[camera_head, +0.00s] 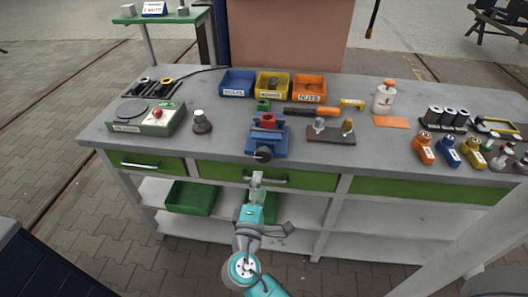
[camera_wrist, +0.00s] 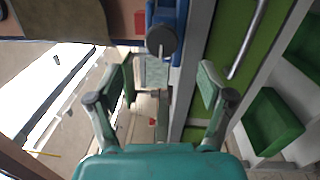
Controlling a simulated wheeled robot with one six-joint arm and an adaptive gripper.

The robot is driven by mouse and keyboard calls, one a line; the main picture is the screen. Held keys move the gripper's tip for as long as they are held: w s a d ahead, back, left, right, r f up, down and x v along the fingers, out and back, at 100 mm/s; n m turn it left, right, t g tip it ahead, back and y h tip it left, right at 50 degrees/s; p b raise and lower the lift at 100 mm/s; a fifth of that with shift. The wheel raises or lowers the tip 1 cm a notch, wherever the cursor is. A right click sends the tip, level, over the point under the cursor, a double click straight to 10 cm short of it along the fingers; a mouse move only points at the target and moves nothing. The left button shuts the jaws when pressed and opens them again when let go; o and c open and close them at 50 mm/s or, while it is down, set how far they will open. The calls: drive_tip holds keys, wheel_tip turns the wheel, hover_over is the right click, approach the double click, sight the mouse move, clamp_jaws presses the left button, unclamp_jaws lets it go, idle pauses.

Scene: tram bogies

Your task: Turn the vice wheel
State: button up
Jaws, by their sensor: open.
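The blue vice (camera_head: 268,138) stands at the front edge of the grey workbench, with a red block (camera_head: 268,120) at its jaws. Its dark round wheel (camera_head: 263,154) faces the front, over the bench edge. In the wrist view the wheel (camera_wrist: 161,40) appears beyond the fingertips, near the top middle, with part of the blue vice (camera_wrist: 180,18) behind it. My gripper (camera_head: 257,180) is below and in front of the wheel, before the drawer front. In the wrist view my gripper (camera_wrist: 165,78) has its fingers spread with nothing between them, apart from the wheel.
Blue, yellow and orange bins (camera_head: 273,85) stand behind the vice. A brown board with knobs (camera_head: 331,132) lies to its right; a dark knobbed weight (camera_head: 202,122) and a green-grey device (camera_head: 148,117) are left. A drawer handle (camera_head: 265,179) sticks out near my gripper.

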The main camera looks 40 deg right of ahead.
sight(263, 158)
drive_tip(key=w+d+n+t+h, duration=0.1)
drive_tip(key=w+d+n, duration=0.1)
drive_tip(key=n, duration=0.3)
drive_tip(key=w+d+n+h, duration=0.1)
drive_tip(key=w+d+n, duration=0.2)
drive_tip(key=n, duration=0.3)
drive_tip(key=w+d+r+n+t, duration=0.1)
drive_tip(key=w+d+n, duration=0.1)
drive_tip(key=n, duration=0.4)
drive_tip(key=shift+w+d+t+h, duration=0.15)
drive_tip(key=shift+d+h, duration=0.05)
drive_tip(key=shift+d, duration=0.25)
drive_tip(key=shift+w+d+t+h, duration=0.1)
drive_tip(key=shift+d+t+h, duration=0.1)
drive_tip(key=shift+d, duration=0.25)
drive_tip(key=c, duration=1.2)
